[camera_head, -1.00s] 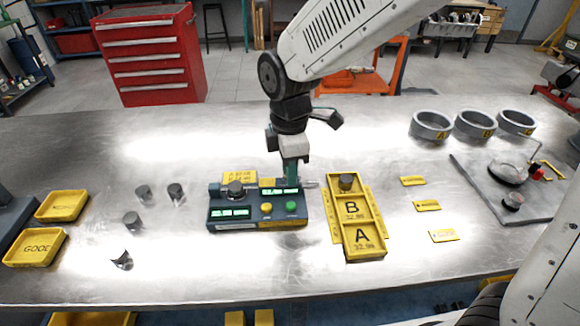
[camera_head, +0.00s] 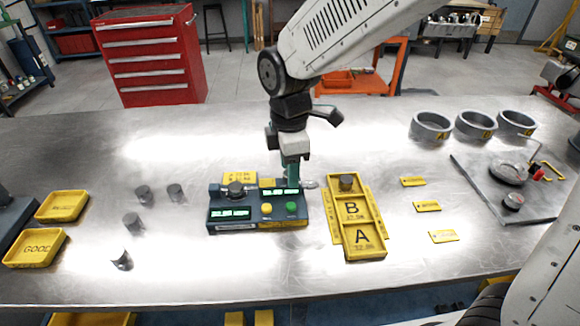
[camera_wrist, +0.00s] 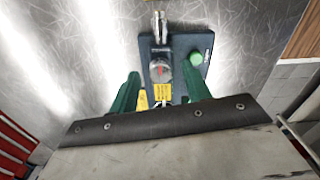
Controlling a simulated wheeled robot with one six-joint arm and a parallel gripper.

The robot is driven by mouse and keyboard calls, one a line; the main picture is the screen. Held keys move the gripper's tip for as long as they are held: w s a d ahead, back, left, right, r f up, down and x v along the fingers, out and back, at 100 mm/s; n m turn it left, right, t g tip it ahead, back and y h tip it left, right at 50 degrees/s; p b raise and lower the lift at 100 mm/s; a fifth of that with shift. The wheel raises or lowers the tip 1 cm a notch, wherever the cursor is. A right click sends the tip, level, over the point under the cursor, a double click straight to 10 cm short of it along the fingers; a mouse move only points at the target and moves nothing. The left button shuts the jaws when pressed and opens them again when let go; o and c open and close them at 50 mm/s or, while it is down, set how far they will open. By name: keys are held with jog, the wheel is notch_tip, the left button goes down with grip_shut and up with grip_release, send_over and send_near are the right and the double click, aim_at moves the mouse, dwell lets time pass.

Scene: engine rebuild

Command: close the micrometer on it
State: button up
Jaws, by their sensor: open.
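The micrometer (camera_head: 240,224) is a dark blue bench unit with green displays, a yellow button (camera_head: 267,208) and a green button (camera_head: 291,206). A dark grey cylinder (camera_head: 235,189) stands at its back left. A small silver spindle end (camera_head: 310,184) sticks out at its right. My gripper (camera_head: 291,183) is just above the back right of the unit, with its green fingers pointing down. In the wrist view the open green fingers (camera_wrist: 160,86) straddle part of the micrometer, with a round dial-like part with a red mark (camera_wrist: 160,70) between them. I cannot tell whether they touch it.
A yellow tray marked A and B (camera_head: 362,246) stands right of the unit, a dark cylinder at its far end. Yellow bins (camera_head: 36,262) are far left; grey rings (camera_head: 431,126) and a dark plate (camera_head: 528,205) are right.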

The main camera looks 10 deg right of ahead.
notch_tip(320, 180, up, 7)
jog(key=shift+r, duration=0.15)
dwell(0.4)
jog(key=shift+s+d+m, duration=0.1)
jog(key=shift+m, duration=0.5)
jog(key=s+d+r+m+t, duration=0.1)
jog(key=s+d+r+m, duration=0.2)
jog(key=s+d+m, duration=1.5)
jog(key=s+d, duration=0.1)
jog(key=d, duration=0.1)
jog(key=shift+s+d, duration=0.35)
jog(key=shift+d, duration=0.05)
dwell(1.9)
